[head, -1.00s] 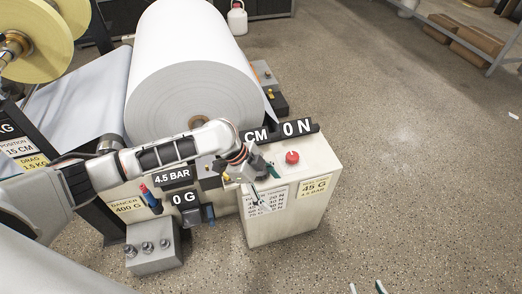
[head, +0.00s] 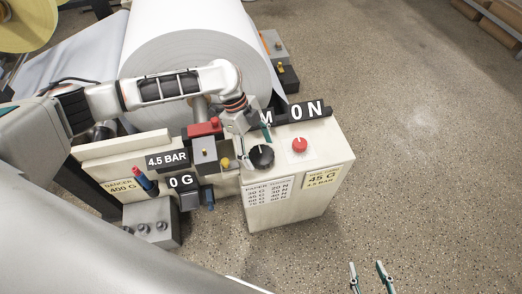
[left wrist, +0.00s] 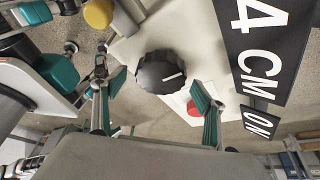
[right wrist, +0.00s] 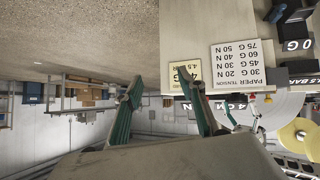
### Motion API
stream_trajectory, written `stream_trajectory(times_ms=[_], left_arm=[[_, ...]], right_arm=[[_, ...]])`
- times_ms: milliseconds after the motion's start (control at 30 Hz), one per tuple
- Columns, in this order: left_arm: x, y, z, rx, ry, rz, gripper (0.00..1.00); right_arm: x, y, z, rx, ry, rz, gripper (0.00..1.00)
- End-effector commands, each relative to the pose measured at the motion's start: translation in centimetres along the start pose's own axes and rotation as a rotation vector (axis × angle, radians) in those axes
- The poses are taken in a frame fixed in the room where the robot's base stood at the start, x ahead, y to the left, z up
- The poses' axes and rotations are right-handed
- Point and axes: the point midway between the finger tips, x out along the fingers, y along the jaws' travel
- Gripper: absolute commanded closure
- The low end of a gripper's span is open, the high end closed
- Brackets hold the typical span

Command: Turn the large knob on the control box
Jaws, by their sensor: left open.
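The large black knob (head: 262,157) sits on top of the cream control box (head: 318,194), left of a red button (head: 299,145). In the left wrist view the knob (left wrist: 161,72) has a white pointer line and lies between and beyond the fingertips. My left gripper (left wrist: 160,88) is open, with its teal fingers apart on either side of the knob and no visible contact. In the head view the left gripper (head: 263,132) is just behind the knob. My right gripper (head: 368,268) is open and empty over the floor at the lower right; it also shows in the right wrist view (right wrist: 166,88).
A display reading 0 N (head: 305,111) stands along the box's back edge. A yellow knob (head: 225,163) and red block (head: 203,128) are left of the large knob. A big paper roll (head: 190,45) is behind.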

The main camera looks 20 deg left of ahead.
Motion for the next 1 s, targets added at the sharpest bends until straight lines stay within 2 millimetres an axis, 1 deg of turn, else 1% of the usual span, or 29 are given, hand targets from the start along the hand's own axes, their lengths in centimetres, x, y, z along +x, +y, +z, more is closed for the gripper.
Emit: stream_trajectory(times_ms=[33,133,433,467,500,567,600,833,1000], left_arm=[[0.73,0.09,0.06,-0.001,0.001,0.003,0.29],[1.19,0.02,0.06,-0.001,0.000,0.000,0.29],[1.22,-0.05,-0.01,0.000,0.000,-0.002,0.29],[1.22,-0.05,-0.02,0.000,0.000,-0.002,0.36],[1.23,-0.05,-0.02,0.000,0.000,-0.002,0.47],[1.23,-0.04,-0.02,0.000,0.000,-0.002,0.62],[1.23,-0.04,-0.02,0.000,0.000,-0.002,0.67],[1.26,-0.04,-0.01,0.007,0.000,0.001,0.67],[1.28,-0.09,-0.08,0.046,0.001,0.018,0.67]], right_arm=[[0.07,-0.07,-0.05,0.000,0.002,-0.002,0.60],[0.12,0.04,-0.36,-0.004,0.008,-0.002,0.60],[0.39,0.44,-0.83,-0.012,0.017,0.002,0.60],[0.40,0.47,-0.85,-0.012,0.018,0.003,0.60],[0.41,0.50,-0.85,-0.012,0.018,0.003,0.60],[0.41,0.52,-0.81,-0.012,0.017,0.004,0.60],[0.41,0.53,-0.78,-0.012,0.017,0.004,0.60],[0.34,0.48,-0.53,-0.011,0.013,0.003,0.60],[0.13,0.27,-0.06,-0.008,0.004,0.001,0.60]])
